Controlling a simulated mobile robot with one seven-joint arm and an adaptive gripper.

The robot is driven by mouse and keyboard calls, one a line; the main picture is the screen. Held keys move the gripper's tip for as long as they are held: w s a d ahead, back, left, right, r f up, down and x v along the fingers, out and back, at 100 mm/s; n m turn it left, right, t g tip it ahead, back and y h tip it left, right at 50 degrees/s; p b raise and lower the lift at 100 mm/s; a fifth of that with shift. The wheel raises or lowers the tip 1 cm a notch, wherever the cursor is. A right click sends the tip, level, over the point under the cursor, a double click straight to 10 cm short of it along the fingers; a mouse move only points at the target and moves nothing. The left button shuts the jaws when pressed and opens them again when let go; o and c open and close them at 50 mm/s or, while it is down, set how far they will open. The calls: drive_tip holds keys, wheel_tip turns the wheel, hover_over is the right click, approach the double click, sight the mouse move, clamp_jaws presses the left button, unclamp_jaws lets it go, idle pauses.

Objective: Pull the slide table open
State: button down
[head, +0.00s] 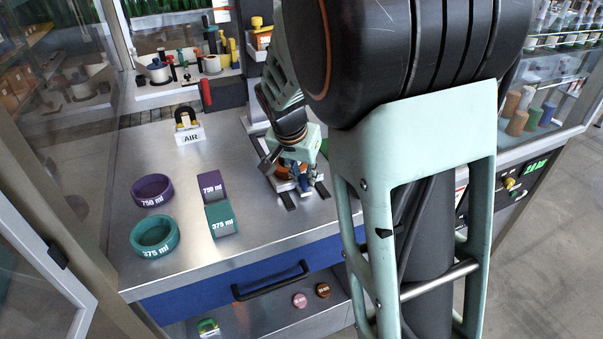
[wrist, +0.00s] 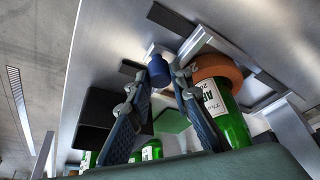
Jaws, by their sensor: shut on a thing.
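The slide table sits in the capsuling machine on the steel counter, its two dark rails (head: 287,200) reaching toward the front. An orange-brown round holder on it shows beside my gripper, and in the wrist view the orange holder (wrist: 214,67) has a green bottle (wrist: 236,125) at it. A blue knob (wrist: 158,71) is in the wrist view, at the fingertips. My gripper (head: 303,184) points down at the slide table, and its fingers (wrist: 166,82) are shut on the blue knob. My wrist hides part of the table in the head view.
Purple and teal rings (head: 153,190) and purple and teal boxes (head: 221,219) stand on the counter to the left. An AIR unit (head: 189,134) stands behind them. A blue drawer with a black handle (head: 270,283) is below. The counter's middle is clear.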

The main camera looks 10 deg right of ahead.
drive_tip(key=shift+s+d+b, duration=0.2)
drive_tip(key=shift+s, duration=0.7)
drive_tip(key=shift+s+d+b, duration=0.15)
drive_tip(key=shift+s, duration=0.75)
drive_tip(key=c, duration=1.7)
unclamp_jaws()
drive_tip(key=shift+c, duration=0.2)
drive_tip(key=shift+r, duration=0.1)
drive_tip(key=v, duration=0.7)
drive_tip(key=shift+s+r, duration=0.1)
drive_tip(key=shift+r, duration=0.05)
